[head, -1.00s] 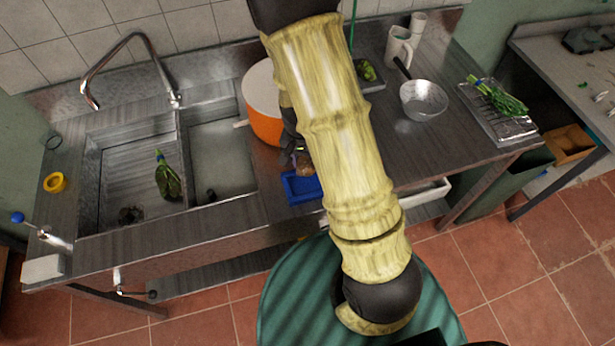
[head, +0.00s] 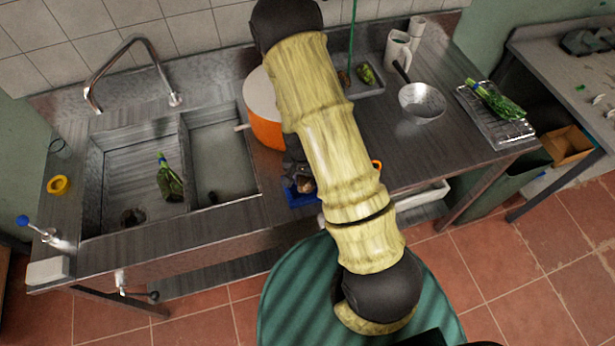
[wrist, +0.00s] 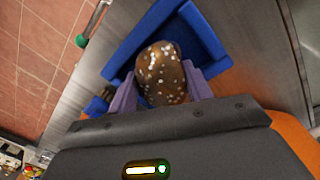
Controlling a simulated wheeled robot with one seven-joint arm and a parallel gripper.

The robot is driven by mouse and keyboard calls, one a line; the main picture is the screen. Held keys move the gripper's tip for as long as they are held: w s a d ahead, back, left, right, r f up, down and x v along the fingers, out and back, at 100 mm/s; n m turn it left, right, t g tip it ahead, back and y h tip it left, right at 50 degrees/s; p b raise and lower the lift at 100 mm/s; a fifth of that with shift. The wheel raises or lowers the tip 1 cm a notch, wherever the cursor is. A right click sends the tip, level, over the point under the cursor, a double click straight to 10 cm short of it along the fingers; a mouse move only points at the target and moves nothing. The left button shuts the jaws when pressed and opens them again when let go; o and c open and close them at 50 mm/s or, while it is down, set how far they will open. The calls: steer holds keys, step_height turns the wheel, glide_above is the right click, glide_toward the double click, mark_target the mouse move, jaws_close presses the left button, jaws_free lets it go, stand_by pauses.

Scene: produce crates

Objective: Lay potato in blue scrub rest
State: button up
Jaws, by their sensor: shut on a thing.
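The potato (wrist: 160,74) is brown with pale specks and sits between the two purple fingers of my gripper (wrist: 162,88) in the wrist view. The blue scrub rest (wrist: 205,35) is a blue tray with raised walls, right beneath and beyond the potato. In the head view the blue rest (head: 297,199) shows at the counter's front, partly hidden by my arm, with the potato (head: 306,184) over it. My gripper is shut on the potato. I cannot tell whether the potato touches the rest's floor.
An orange pot (head: 264,128) stands just behind the rest. The sink basin (head: 225,165) is to the left. A metal strainer (head: 422,102) and a rack with greens (head: 497,118) stand to the right. A grey tray (head: 368,86) with produce lies at the back.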

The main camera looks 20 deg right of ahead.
steer(key=shift+f, duration=0.3)
steer(key=o, duration=0.8)
steer(key=shift+r, duration=0.1)
step_height(320, 180, up, 12)
steer(key=a+b, duration=0.1)
steer(key=b, duration=0.1)
steer(key=shift+w+r+b, duration=0.15)
steer(key=shift+w+b, duration=0.05)
steer(key=shift+b, duration=0.2)
